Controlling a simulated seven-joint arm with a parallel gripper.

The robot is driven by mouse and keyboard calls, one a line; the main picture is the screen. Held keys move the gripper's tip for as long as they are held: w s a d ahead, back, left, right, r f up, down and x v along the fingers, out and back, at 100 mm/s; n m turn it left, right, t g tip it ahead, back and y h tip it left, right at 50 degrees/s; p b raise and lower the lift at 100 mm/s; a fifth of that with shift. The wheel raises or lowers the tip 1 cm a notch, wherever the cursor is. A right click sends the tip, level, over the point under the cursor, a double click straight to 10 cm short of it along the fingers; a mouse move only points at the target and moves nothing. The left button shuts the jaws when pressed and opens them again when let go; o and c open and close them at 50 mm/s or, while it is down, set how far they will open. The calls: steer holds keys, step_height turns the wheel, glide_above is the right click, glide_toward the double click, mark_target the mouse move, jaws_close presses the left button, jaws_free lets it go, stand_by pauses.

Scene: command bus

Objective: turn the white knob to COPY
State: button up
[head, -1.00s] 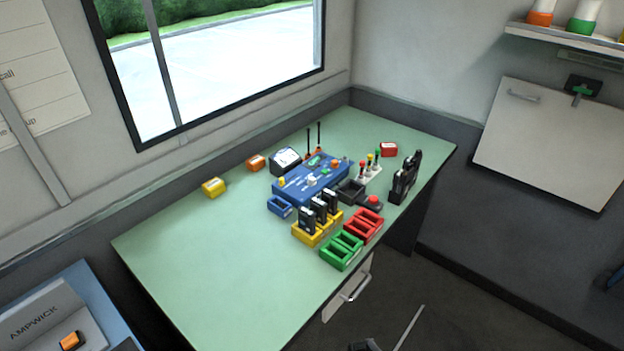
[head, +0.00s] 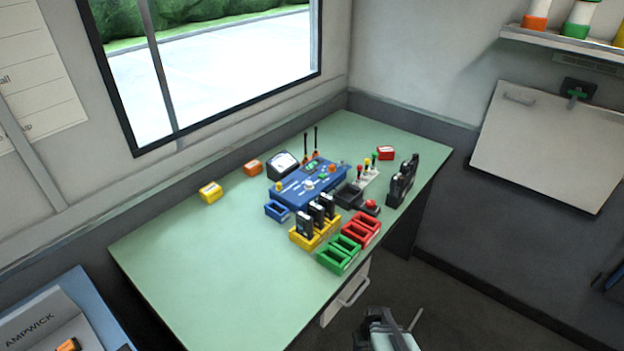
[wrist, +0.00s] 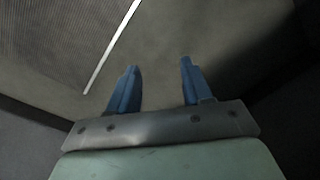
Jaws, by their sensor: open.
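The blue control box (head: 300,187) stands on the green desk, toward its back right. A small white knob (head: 310,184) sits on its top face, among a yellow knob (head: 279,187) at the left and an orange knob (head: 332,168) at the right. The knob's pointer and any lettering are too small to read. My gripper (wrist: 158,75) is open and empty in the wrist view, over dark floor. In the head view my arm's end shows at the bottom, in front of the desk and well away from the box.
Yellow (head: 302,238), green (head: 333,262) and red (head: 368,222) trays stand in front of the box, with black radios in the yellow one. Levers (head: 367,170) and more black radios (head: 402,182) stand at its right. The desk's left half (head: 190,260) is mostly clear.

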steer(key=w+d+r+n+t+h, duration=0.15)
steer(key=w+d+r+t, duration=0.35)
steer(key=w+d+r, duration=0.55)
steer(key=w+d+r+m+t+h, duration=0.1)
steer(key=w+d+r+t+h, duration=0.2)
steer(key=w+d+r+t, duration=0.75)
steer(key=w+d+r+n+g+h, duration=0.1)
steer(key=w+d+r+g+h, duration=0.2)
steer(key=w+d+r, duration=0.9)
steer(key=w+a+r+n+t, duration=0.1)
steer(key=w+r, duration=0.5)
steer(key=r, duration=0.4)
steer(key=w+r+n+t, duration=0.1)
steer(key=w+r+t, duration=0.1)
steer(key=w+r, duration=0.6)
steer(key=w+a+r+n+y, duration=0.2)
steer(key=a+r, duration=0.2)
steer(key=n+g+y, duration=0.9)
steer(key=n+g, duration=0.3)
steer(key=g, duration=0.4)
glide_toward(310, 183)
steer(key=shift+t, duration=0.25)
steer(key=x, duration=0.8)
steer(key=shift+s, duration=0.1)
